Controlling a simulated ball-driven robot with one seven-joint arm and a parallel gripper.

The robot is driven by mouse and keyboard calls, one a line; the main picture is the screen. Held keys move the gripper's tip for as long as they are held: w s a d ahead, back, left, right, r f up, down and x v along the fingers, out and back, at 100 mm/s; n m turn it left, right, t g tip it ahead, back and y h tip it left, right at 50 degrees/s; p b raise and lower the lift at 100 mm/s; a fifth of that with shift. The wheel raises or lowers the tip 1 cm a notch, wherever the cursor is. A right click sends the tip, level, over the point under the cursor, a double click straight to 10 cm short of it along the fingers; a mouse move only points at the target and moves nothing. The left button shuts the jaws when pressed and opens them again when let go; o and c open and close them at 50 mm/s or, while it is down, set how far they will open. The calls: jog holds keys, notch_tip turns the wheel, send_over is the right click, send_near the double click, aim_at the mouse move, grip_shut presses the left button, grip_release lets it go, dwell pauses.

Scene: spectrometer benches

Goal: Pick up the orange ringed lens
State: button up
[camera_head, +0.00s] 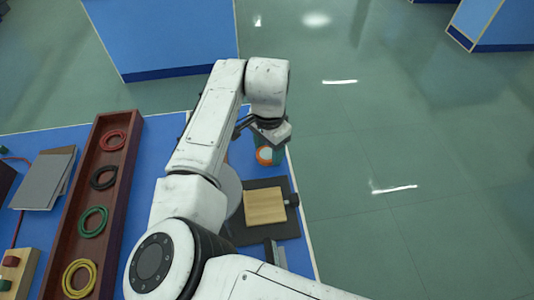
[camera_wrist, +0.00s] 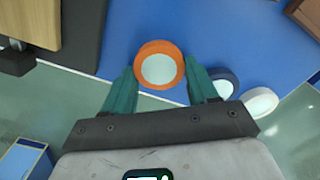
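The orange ringed lens (camera_wrist: 159,65) is a pale disc in a thick orange ring. In the wrist view it lies between the green fingertips of my gripper (camera_wrist: 162,88), near the edge of the blue bench. The fingers are apart, with a gap at the ring's right side; at its left the finger looks very close, and I cannot tell if it touches. In the head view the orange ringed lens (camera_head: 265,155) shows just below my gripper (camera_head: 268,142), partly covered by it.
A dark blue ringed lens (camera_wrist: 224,82) and a white ringed lens (camera_wrist: 260,102) lie close by on the right in the wrist view. A wooden block on a dark plate (camera_head: 264,206) stands near the bench edge. A brown tray (camera_head: 121,160) holds several coloured coils.

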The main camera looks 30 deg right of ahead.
jog(key=c, duration=0.5)
jog(key=shift+r, duration=0.1)
jog(key=shift+c, duration=0.2)
